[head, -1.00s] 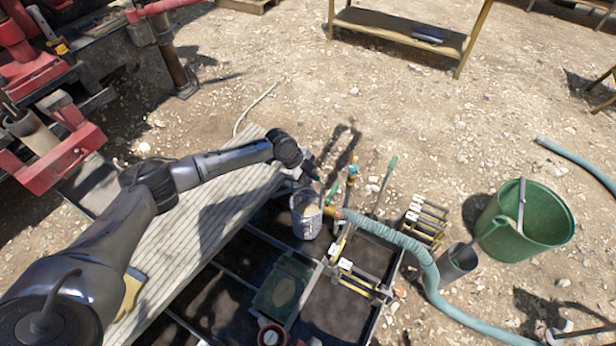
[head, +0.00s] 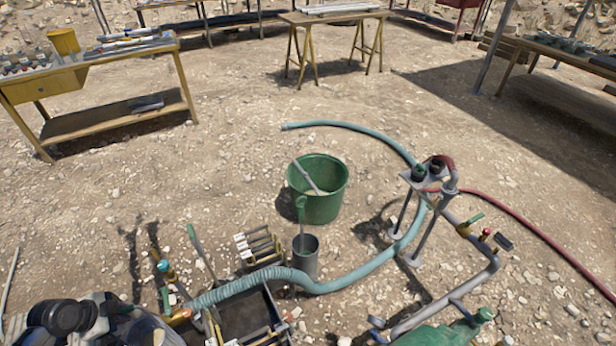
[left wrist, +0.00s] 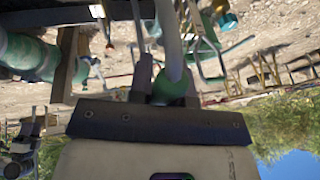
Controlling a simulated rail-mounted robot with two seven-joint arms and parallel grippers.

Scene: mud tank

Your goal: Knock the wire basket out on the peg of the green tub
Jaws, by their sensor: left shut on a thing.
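The green tub (head: 317,187) stands on the gravel in the middle of the head view. A pale bar (head: 306,176) slants across its mouth; I cannot tell whether it is the peg. My left gripper (left wrist: 168,76) is shut on a grey rod (left wrist: 171,38) with a green part between the fingers. I cannot tell whether this is the wire basket's handle. In the head view my left arm is at the bottom left corner, well left of and nearer than the tub. A pale round container (head: 158,334) is cut off there; I cannot identify it surely as the basket. My right gripper is not in view.
A grey cylinder (head: 306,258) with a green-handled tool stands in front of the tub. A teal hose (head: 335,284) curves around its near side. A pipe stand (head: 423,205) rises to the right. Open gravel lies behind the tub; a yellow bench (head: 95,115) stands farther left.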

